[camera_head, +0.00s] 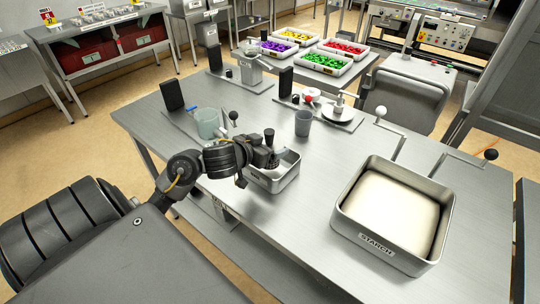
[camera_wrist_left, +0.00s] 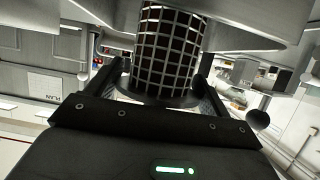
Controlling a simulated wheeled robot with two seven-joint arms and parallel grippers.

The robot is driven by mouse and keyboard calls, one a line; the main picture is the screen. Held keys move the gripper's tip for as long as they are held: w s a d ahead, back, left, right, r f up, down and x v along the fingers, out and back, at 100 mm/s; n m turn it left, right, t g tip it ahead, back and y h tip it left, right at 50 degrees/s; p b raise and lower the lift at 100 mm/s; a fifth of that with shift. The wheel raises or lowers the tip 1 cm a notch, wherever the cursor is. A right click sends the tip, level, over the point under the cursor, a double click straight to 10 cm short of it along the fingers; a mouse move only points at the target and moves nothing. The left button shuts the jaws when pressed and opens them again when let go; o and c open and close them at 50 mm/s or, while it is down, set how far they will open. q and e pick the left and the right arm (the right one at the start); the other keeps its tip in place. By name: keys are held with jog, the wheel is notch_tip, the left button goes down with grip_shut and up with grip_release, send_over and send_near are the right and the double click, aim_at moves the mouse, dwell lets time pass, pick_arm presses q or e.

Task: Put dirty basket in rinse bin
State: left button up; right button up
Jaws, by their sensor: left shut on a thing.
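My left gripper (camera_head: 258,163) is shut on a dark basket (camera_head: 271,157). In the left wrist view the basket (camera_wrist_left: 165,48) is a black mesh cylinder between the two fingers. In the head view the gripper and basket are over a small open metal bin (camera_head: 282,182) near the table's front edge. The arm hides part of this bin, and no label on it can be read. I cannot tell whether the basket's bottom is inside the bin or just above it. My right gripper is not in view.
A large metal bin labelled STARCH (camera_head: 345,227), holding pale material, stands to the right. Trays of coloured pieces (camera_head: 322,64) are at the back. The table (camera_head: 320,180) is clear between the bins.

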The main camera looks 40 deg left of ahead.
pick_arm(q)
jog(key=f+b, duration=0.1)
jog(key=f, duration=0.2)
jog(key=shift+w+f+b, duration=0.1)
jog(key=shift+w+b, duration=0.25)
jog(key=shift+b, duration=0.05)
jog(key=shift+a+f, duration=0.1)
jog(key=shift+f, duration=0.25)
jog(key=shift+f, duration=0.15)
jog(key=o, duration=1)
